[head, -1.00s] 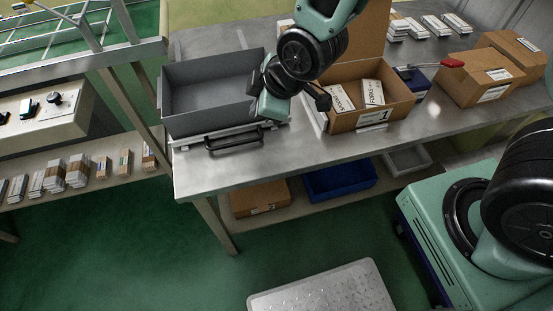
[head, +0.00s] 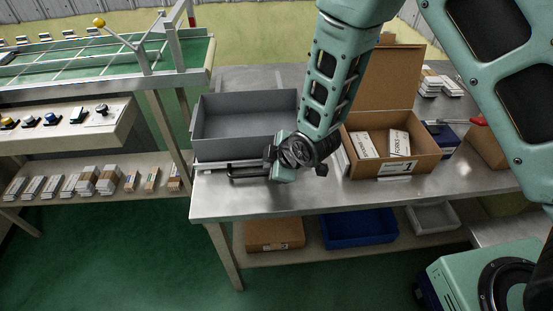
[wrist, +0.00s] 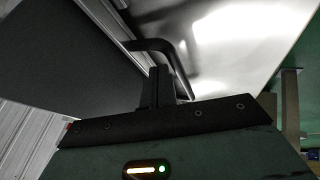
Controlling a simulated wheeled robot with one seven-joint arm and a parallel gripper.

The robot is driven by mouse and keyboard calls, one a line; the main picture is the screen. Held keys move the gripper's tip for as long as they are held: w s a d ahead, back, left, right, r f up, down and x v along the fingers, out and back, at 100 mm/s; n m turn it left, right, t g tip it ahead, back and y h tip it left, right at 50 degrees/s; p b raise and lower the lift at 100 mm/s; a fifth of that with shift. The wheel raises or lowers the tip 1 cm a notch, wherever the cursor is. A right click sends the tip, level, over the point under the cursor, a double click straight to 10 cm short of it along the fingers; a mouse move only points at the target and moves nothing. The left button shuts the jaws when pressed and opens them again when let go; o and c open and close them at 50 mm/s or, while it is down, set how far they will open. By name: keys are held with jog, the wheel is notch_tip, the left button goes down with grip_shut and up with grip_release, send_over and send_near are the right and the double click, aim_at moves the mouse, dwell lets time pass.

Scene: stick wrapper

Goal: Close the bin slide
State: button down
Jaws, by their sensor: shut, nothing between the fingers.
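The grey bin (head: 245,148) sits on a slide (head: 212,167) at the left end of the steel table, with nothing seen inside it. A black bar handle (head: 245,174) runs along the slide's front edge. My gripper (head: 269,171) is low at the handle's right end, in front of the bin's right front corner. In the wrist view, the fingers (wrist: 158,78) are together, with the bent black handle (wrist: 168,48) just beyond their tips. Whether they touch it, I cannot tell. My wrist hides the handle's right end in the head view.
An open cardboard box (head: 411,163) with white packs stands close to the right of my gripper. A conveyor frame post (head: 168,125) rises to the left of the table. The table's front strip (head: 235,207) is clear.

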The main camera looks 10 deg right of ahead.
jog(key=shift+w+a+f, duration=0.1)
jog(key=shift+w+f, duration=0.1)
jog(key=shift+f, duration=0.1)
